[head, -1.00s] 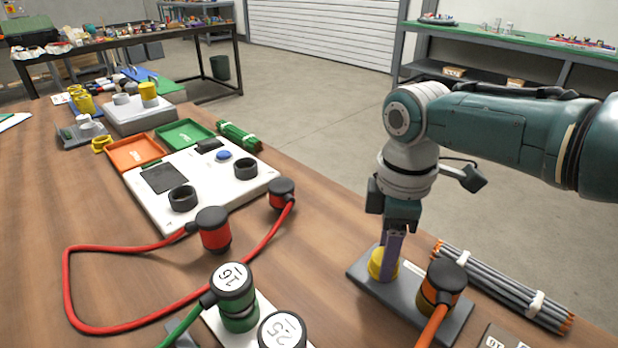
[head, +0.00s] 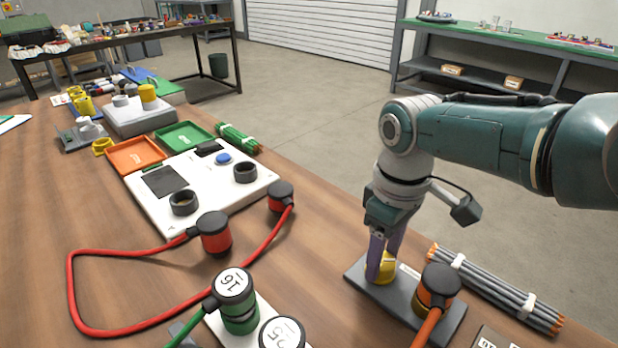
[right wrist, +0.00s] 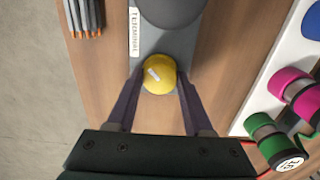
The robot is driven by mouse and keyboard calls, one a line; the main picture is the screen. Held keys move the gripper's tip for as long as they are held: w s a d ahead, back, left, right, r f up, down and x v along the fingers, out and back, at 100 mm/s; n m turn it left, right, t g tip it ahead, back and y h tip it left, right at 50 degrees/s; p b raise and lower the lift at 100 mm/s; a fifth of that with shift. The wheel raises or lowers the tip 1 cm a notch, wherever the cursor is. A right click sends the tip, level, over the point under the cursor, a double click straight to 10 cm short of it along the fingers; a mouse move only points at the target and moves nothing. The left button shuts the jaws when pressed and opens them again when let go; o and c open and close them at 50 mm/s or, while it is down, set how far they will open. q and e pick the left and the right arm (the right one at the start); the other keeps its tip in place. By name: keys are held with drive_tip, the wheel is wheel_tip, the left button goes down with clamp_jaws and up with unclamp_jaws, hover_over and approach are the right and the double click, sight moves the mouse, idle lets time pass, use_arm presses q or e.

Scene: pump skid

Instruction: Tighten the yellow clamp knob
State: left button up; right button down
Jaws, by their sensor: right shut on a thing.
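The yellow clamp knob (head: 381,266) stands on a dark grey base plate (head: 396,305) at the lower right in the head view. My right gripper (head: 380,277) points down from above and is shut on the knob, one finger on each side. In the right wrist view the round yellow knob top (right wrist: 159,74), with a small pale mark, sits between the two fingertips (right wrist: 158,86). The fingers hide part of the knob's sides in the head view. My left gripper is in neither view.
A black and orange plug (head: 438,289) with an orange cable stands close beside the knob. A bundle of grey rods (head: 495,288) lies to the right. Green 16 weight-like plug (head: 237,300) and a red cable (head: 72,290) lie left. Bare wood lies between.

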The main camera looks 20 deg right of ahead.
idle(0.4)
drive_tip(key=shift+c, duration=1.4)
unclamp_jaws()
wheel_tip(320, 180, up, 10)
drive_tip(key=p, duration=0.5)
drive_tip(key=shift+p, duration=0.4)
